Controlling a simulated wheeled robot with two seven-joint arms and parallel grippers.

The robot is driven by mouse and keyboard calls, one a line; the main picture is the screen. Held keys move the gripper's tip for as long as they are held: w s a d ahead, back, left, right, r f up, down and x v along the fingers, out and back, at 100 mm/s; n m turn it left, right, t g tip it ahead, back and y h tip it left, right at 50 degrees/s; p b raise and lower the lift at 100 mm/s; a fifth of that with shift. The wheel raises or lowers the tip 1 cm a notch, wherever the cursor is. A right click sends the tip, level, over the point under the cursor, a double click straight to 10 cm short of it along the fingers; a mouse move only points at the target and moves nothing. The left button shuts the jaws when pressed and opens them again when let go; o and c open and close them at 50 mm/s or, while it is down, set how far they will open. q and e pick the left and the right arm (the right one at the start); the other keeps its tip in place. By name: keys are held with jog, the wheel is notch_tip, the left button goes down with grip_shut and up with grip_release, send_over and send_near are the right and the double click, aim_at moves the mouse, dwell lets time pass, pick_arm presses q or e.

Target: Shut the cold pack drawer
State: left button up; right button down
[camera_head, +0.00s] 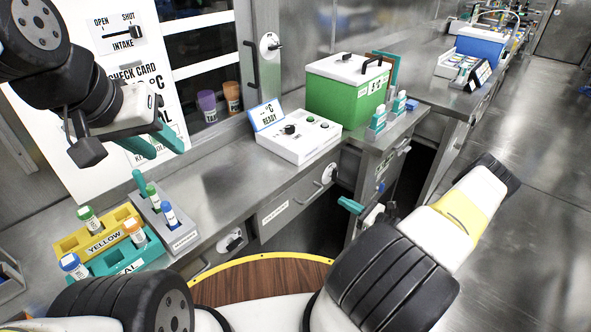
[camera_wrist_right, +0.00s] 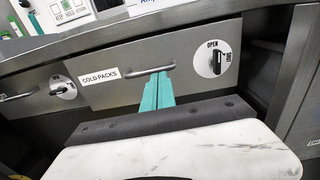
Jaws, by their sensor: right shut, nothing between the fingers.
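The cold pack drawer (camera_wrist_right: 115,92) has a grey front with a COLD PACKS label, a bar handle (camera_wrist_right: 150,70) and a round white latch plate (camera_wrist_right: 217,58) with a black knob. In the head view the drawer (camera_head: 290,205) is under the counter, below the white device. Its front looks about level with the counter front; I cannot tell whether a small gap remains. My right gripper (camera_head: 350,205) is shut and empty. In the wrist view its teal fingers (camera_wrist_right: 158,92) are in front of the drawer, just below the handle; contact is unclear. My left gripper (camera_head: 160,141) is raised at the left, its fingers somewhat apart.
A white device (camera_head: 299,136) and a green cooler (camera_head: 345,88) stand on the counter. Yellow (camera_head: 98,238) and teal racks with tubes are at the lower left. Another latched drawer (camera_wrist_right: 35,108) is to the left. A dark recess (camera_wrist_right: 262,65) lies right of the drawer.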

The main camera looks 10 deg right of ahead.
aim_at(311, 181)
jog(key=x, duration=1.3)
jog(key=shift+w+r, duration=0.25)
jog(key=shift+w, duration=0.25)
jog(key=x, duration=0.4)
jog(key=shift+w+a, duration=0.25)
jog(key=shift+w+r, duration=0.1)
jog(key=shift+w, duration=0.05)
